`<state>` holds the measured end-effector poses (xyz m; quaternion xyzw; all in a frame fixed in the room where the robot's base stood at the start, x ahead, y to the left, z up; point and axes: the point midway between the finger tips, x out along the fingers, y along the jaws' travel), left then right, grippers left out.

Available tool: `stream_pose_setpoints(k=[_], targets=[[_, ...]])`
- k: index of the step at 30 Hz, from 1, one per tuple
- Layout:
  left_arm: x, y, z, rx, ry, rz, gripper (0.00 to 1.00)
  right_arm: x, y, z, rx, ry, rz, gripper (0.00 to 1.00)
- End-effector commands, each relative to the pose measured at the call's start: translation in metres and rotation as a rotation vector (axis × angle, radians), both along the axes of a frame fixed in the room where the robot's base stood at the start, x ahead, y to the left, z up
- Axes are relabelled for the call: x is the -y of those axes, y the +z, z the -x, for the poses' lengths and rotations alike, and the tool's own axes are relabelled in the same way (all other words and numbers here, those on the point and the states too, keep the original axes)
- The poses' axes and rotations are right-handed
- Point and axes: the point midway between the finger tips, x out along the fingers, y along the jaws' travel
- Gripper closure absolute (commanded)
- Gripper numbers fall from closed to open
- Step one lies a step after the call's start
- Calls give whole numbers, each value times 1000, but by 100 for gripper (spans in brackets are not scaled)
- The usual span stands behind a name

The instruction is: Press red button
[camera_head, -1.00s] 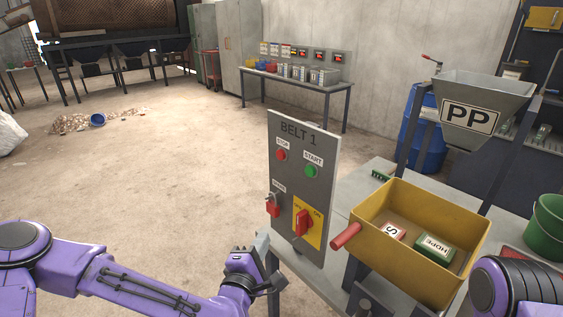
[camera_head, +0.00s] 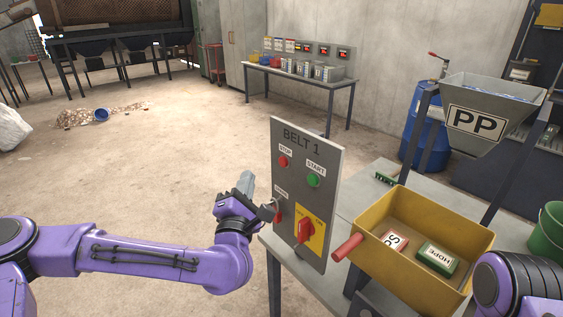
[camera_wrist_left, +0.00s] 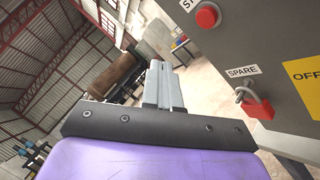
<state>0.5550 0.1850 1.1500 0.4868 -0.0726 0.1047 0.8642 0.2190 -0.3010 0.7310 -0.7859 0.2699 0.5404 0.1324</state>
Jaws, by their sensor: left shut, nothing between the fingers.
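The grey BELT 1 panel (camera_head: 300,215) stands upright in the middle of the head view. Its red STOP button (camera_head: 283,161) is at the upper left, with the green START button (camera_head: 313,180) to its right. The red button also shows at the top of the left wrist view (camera_wrist_left: 208,15). My left gripper (camera_head: 247,180) is shut and empty, pointing up just left of the panel and apart from it, a little lower than the red button. In the left wrist view its closed fingers (camera_wrist_left: 162,82) point away, left of the panel. My right gripper is out of view.
A red padlock (camera_head: 275,214) hangs at the SPARE label, near my left gripper. A red rotary switch (camera_head: 305,229) is on a yellow plate. A yellow bin (camera_head: 391,257) with a red handle stands right of the panel. Open floor lies to the left.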

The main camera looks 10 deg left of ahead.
Motion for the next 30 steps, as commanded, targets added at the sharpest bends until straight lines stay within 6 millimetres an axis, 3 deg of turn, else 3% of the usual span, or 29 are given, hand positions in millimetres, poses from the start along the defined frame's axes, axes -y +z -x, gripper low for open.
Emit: stream_pose_setpoints(k=[7, 13, 30], targets=[[25, 1, -29, -1, -3, 0, 100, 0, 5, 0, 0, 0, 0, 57], [37, -1, -45, 0, -2, -1, 100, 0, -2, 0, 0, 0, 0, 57], [40, 0, -50, -1, -2, 1, 100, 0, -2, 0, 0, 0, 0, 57]])
